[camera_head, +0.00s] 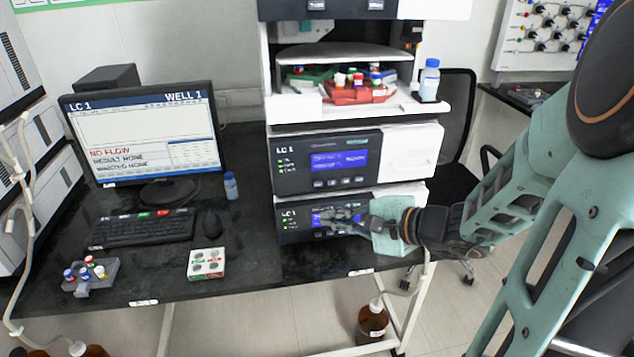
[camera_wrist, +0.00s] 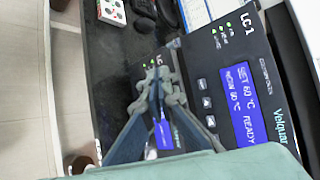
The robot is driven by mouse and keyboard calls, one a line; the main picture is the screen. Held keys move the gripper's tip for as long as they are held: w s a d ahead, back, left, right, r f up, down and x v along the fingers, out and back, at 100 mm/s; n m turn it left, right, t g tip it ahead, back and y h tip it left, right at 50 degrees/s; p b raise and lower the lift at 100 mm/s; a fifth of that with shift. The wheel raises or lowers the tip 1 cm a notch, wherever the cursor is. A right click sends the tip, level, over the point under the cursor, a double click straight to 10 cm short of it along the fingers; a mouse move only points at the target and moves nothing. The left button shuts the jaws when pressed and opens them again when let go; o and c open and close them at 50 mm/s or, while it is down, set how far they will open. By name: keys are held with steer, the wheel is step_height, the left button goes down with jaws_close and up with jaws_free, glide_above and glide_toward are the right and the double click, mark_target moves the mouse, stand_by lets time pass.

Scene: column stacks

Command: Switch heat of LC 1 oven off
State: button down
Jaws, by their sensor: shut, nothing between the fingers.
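The LC 1 oven (camera_head: 388,145) is the upper of the two black-fronted units in the LC 1 stack. In the wrist view its display (camera_wrist: 240,105) appears turned sideways, reading SET 60 °C, NOW 60 °C and READY. Its small buttons (camera_wrist: 206,102) run along the display's lower edge, and green lights (camera_wrist: 217,35) are lit near the LC 1 label. My gripper (camera_head: 322,217) is shut and empty, in front of the lower unit (camera_head: 288,229) and below the oven's buttons. The fingertips also show in the wrist view (camera_wrist: 157,82), partly hiding the lower unit's display. I cannot tell whether they touch it.
A monitor (camera_head: 145,130) showing LC 1, WELL 1 and NO FLOW, a keyboard (camera_head: 142,228) and a mouse (camera_head: 212,223) stand left of the stack. A vial rack (camera_head: 90,276) and a white-and-green box (camera_head: 206,263) lie near the bench's front edge. Bottles (camera_head: 430,80) stand above.

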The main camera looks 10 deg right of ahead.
mark_target(318, 184)
steer(key=shift+w, duration=0.15)
steer(key=w, duration=0.8)
steer(key=shift+w, duration=0.25)
steer(key=shift+w+f+b, duration=0.1)
steer(key=shift+w+b, duration=0.05)
steer(key=shift+b, duration=0.2)
stand_by(1.2)
steer(key=shift+w, duration=0.3)
steer(key=shift+w+b, duration=0.35)
steer(key=shift+w, duration=0.05)
stand_by(0.6)
steer(key=shift+s, duration=0.15)
steer(key=shift+s+b, duration=0.3)
steer(key=shift+s, duration=0.4)
